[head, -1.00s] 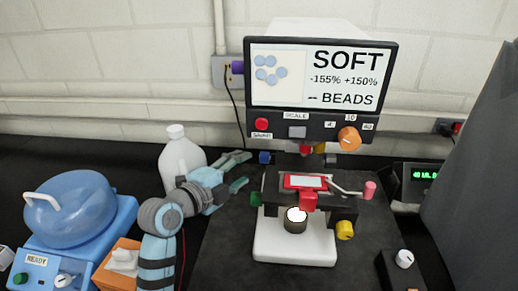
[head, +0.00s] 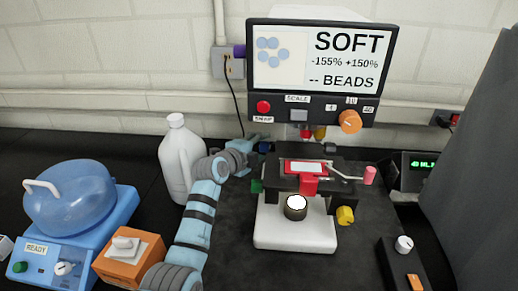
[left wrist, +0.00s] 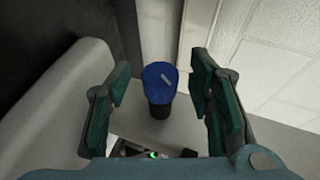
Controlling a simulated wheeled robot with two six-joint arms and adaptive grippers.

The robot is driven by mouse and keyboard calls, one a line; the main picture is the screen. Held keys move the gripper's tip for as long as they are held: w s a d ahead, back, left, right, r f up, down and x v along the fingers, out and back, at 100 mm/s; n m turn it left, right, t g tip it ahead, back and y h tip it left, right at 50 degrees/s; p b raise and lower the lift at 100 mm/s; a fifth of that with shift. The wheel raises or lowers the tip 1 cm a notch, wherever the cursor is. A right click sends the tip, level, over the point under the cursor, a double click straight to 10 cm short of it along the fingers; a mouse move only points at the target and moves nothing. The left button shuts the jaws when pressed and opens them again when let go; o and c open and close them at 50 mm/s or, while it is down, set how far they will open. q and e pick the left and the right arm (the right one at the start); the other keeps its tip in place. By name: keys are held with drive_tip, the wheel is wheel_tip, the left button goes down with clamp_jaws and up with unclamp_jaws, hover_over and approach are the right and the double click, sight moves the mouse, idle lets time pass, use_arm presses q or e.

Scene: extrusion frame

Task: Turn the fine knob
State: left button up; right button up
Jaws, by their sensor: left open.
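The microscope (head: 300,240) stands on the bench with a white base, a black stage and a screen above. My left gripper (left wrist: 160,82) is open, with one teal finger on each side of the knob and a gap to both. In the head view my left gripper (head: 258,141) is at the microscope's left rear, where it hides most of the blue knob. A yellow knob (head: 345,215) is at the stage's right. My right gripper is not in view.
A white bottle (head: 178,160) stands just left of my left arm. A blue centrifuge-like device (head: 70,200) and an orange box (head: 128,260) are at the left. The screen (head: 320,60) reads "SOFT". A control box (head: 402,265) is at the front right.

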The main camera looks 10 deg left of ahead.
use_arm(q)
drive_tip(key=shift+s+r, duration=0.15)
drive_tip(key=shift+s, duration=0.1)
drive_tip(key=shift+c, duration=0.4)
drive_tip(key=shift+s, duration=0.1)
drive_tip(key=c, duration=0.7)
clamp_jaws()
drive_tip(key=t+b, duration=0.1)
drive_tip(key=m+t+b, duration=0.1)
drive_tip(key=b, duration=0.1)
drive_tip(key=t+h+b, duration=0.1)
drive_tip(key=b, duration=0.1)
drive_tip(key=shift+f+t, duration=0.25)
drive_tip(key=shift+t, duration=0.15)
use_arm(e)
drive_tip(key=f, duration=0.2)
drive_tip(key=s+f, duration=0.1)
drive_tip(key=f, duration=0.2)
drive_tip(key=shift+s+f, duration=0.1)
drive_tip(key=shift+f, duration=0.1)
